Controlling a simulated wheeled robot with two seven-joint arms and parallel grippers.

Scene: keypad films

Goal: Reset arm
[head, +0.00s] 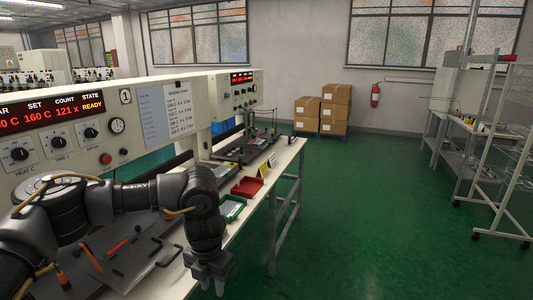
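My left arm comes in from the left over the workbench. Its gripper (212,279) points down at the bench's front edge, at the bottom of the view. The fingers look slightly apart with nothing visible between them. My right gripper is not in view. Beside my arm is a machine with a control panel (60,140) of dials and a red display showing READY.
A red tray (247,187) and a green tray (232,208) lie on the bench beyond my gripper. Orange-handled tools (91,258) lie below my arm. Cardboard boxes (336,94) stand by the back wall. A wire rack (508,150) stands at right. The green floor between is clear.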

